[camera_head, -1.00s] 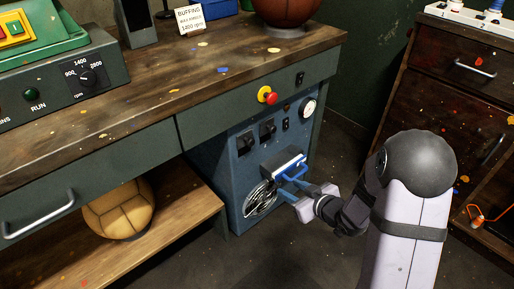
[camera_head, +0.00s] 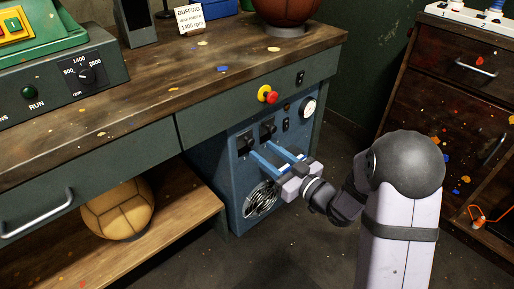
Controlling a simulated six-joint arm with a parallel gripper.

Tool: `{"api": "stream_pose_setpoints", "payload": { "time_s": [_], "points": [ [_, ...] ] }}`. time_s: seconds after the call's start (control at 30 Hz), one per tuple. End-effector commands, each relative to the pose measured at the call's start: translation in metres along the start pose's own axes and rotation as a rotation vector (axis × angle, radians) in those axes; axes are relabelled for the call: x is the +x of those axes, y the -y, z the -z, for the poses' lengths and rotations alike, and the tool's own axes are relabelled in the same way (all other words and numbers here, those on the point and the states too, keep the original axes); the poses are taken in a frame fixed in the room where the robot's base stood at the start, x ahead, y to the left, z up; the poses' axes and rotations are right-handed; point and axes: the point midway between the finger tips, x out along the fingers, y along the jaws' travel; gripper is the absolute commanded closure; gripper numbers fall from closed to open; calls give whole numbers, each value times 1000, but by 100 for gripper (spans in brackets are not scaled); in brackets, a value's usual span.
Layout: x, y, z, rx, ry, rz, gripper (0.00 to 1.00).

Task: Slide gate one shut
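Two dark square handles, the left one (camera_head: 245,145) and the right one (camera_head: 268,131), sit side by side on the blue machine front (camera_head: 238,196) under the bench. Either may belong to gate one; no label is readable. My gripper (camera_head: 259,148) reaches in from the right, with its two blue fingers parallel and apart. Its tips are just below and between the two handles in the picture. I see nothing held between the fingers. Contact with a handle cannot be told. The gripper covers part of the panel below the handles.
A red and yellow stop button (camera_head: 267,95) sits on the bench apron above. A gauge (camera_head: 309,107) and a round vent (camera_head: 261,200) are on the machine. A tan ball (camera_head: 118,210) rests on the lower shelf. A drawer cabinet (camera_head: 452,110) stands at right.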

Motion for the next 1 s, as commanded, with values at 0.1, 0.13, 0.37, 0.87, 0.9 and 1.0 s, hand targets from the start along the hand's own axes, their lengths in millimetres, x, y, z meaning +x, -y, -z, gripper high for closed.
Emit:
{"api": "stream_pose_setpoints", "payload": {
  "time_s": [0.1,0.13,0.37,0.87,0.9,1.0],
  "points": [
    [17,1,-2,-1,-1,3,61],
    [20,1,-2,0,-1,2,61],
    [39,0,-1,0,0,0,61],
    [42,0,-1,1,1,-1,97],
    [42,0,0,1,1,-1,100],
    [42,0,-1,1,1,-1,100]
  ]
}}
